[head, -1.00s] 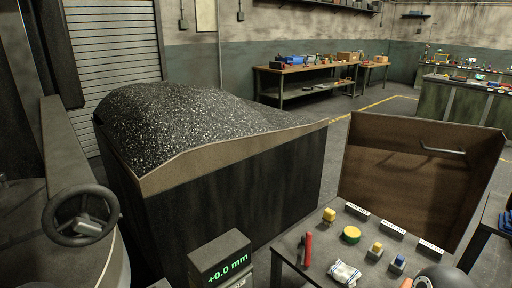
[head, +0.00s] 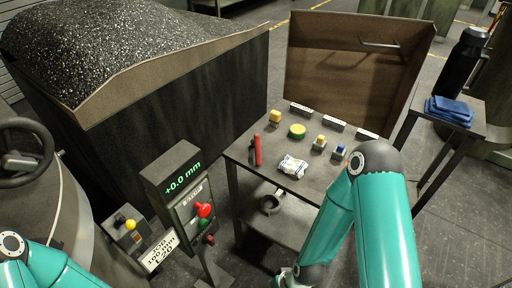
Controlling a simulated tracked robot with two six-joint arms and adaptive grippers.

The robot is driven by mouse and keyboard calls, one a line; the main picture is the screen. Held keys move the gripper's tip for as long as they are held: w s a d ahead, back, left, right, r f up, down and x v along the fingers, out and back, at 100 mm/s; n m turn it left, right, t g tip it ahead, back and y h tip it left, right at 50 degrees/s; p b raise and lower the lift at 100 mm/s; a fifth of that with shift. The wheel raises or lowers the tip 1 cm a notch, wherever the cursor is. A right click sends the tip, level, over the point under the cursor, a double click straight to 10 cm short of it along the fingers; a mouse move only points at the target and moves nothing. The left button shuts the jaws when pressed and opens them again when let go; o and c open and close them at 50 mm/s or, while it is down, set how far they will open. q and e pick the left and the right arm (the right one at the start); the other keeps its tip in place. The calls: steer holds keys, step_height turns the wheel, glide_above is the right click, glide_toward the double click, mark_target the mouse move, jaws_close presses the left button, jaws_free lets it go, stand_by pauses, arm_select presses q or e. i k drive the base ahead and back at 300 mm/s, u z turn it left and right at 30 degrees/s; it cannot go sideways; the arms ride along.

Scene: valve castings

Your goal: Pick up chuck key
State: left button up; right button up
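No object in the head view can be surely told as a chuck key. A slim upright red item (head: 257,150) stands at the left edge of the small grey table (head: 236,152); what it is cannot be told.
The table holds a yellow block (head: 275,117), a yellow-green disc (head: 297,131), a white crumpled cloth (head: 292,166) and small blocks. A ring-like part (head: 270,203) lies on its lower shelf. A readout box (head: 172,172) stands left; a bin of dark chips (head: 160,105) is behind.

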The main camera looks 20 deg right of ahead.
mark_target(255, 142)
steer(key=z, duration=1.25)
steer(key=i, duration=0.15)
steer(key=u, duration=3.4)
steer(key=i, duration=0.15)
steer(key=u, duration=0.95)
steer(key=k, duration=1.25)
steer(key=z, duration=1.25)
